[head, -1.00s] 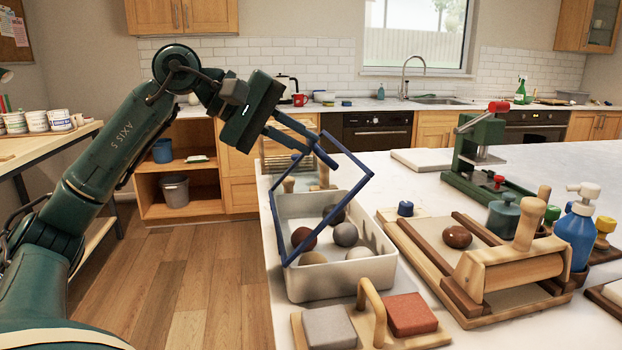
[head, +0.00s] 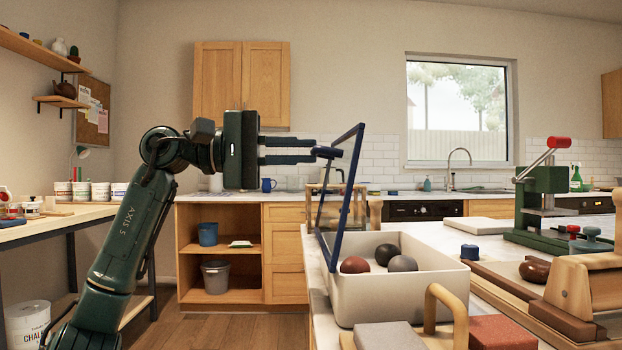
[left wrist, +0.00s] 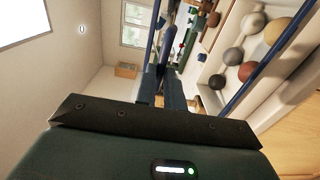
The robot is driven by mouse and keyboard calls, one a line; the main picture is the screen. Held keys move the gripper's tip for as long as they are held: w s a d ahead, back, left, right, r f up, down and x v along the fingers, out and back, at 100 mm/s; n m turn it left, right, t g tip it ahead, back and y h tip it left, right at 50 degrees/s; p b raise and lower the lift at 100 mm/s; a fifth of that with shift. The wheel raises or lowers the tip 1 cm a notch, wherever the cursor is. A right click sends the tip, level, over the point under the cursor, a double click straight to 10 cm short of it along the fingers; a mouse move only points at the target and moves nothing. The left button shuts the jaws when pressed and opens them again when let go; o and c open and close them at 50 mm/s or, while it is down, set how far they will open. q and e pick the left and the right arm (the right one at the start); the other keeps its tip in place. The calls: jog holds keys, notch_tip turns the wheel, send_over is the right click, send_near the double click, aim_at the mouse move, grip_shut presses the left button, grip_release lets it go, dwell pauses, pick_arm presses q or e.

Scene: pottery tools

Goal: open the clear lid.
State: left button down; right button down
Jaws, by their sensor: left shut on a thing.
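The clear lid (head: 350,182) has a dark blue frame and stands raised, close to upright, at the left side of the white bin (head: 402,292). Several clay balls (head: 386,254) in brown and grey lie in the bin. In the left wrist view the fingers (left wrist: 164,84) meet the blue frame, with the balls (left wrist: 247,72) to the right. My right gripper is not in view.
A wooden slab roller (head: 585,285) and a green press (head: 545,205) stand right of the bin. A block with a wooden handle (head: 446,310) and a red block (head: 500,332) are in front. A wooden shelf unit (head: 235,255) stands behind my left arm.

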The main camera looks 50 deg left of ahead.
pick_arm(q)
jog(key=shift+s+a+f+t+b, duration=0.2)
jog(key=shift+s+a+t+b, duration=0.15)
jog(key=shift+b, duration=0.35)
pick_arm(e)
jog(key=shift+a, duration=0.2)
pick_arm(q)
jog(key=shift+s, duration=0.1)
jog(key=c, duration=1.5)
grip_release()
